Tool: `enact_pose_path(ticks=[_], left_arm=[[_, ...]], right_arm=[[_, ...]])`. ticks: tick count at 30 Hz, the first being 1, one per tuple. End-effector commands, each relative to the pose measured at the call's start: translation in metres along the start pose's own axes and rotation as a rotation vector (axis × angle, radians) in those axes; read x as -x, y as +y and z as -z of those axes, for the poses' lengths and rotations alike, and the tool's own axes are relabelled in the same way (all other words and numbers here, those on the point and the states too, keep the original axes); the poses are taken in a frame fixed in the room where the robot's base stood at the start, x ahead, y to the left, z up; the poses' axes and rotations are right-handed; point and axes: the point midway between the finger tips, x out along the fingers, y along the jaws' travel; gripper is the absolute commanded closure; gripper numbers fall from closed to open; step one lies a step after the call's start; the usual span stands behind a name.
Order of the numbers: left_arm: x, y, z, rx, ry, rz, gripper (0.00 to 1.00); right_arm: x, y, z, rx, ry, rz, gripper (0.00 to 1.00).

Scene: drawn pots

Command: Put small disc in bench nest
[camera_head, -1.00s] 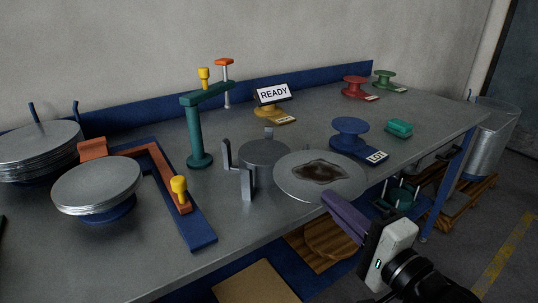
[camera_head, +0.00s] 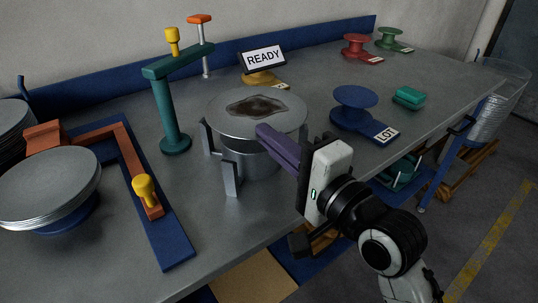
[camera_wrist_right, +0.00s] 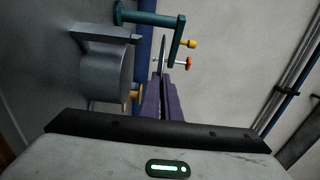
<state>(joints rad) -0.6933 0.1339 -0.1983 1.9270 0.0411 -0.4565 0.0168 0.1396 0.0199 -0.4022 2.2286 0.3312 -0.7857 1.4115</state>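A round grey metal disc (camera_head: 230,122) with a brown stain on top is in the head view. It is over the bench nest (camera_head: 258,163), a grey round block with upright posts around it. The disc hides much of the nest's top and its back post. My right gripper (camera_head: 278,147) has its purple fingers at the disc's near right edge and is shut on it. In the right wrist view the fingers (camera_wrist_right: 167,100) are close together, with the disc (camera_wrist_right: 163,52) a thin edge-on line between them. The nest (camera_wrist_right: 108,72) shows beside them. My left gripper is not in view.
A teal post with an arm (camera_head: 168,108) stands just left of the nest. A READY sign (camera_head: 264,57) stands behind. A blue spool with a LOT tag (camera_head: 354,104) and a green block (camera_head: 408,97) lie right. A plate stack (camera_head: 48,185) and orange-railed fixture (camera_head: 125,150) are left.

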Motion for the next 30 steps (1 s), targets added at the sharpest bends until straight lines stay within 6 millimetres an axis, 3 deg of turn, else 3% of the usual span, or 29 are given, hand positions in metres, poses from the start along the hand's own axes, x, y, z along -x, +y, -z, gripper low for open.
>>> enact_pose_path(ticks=[10, 29, 30], left_arm=[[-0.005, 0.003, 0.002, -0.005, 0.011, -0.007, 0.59], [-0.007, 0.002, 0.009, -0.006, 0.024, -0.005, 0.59], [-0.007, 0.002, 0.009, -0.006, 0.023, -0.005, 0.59]], right_arm=[[0.000, 0.041, 0.001, 0.002, 0.001, 0.001, 1.00], [0.000, 0.052, 0.001, 0.000, 0.001, 0.004, 1.00], [0.000, 0.053, 0.001, 0.000, 0.001, 0.003, 0.94]])
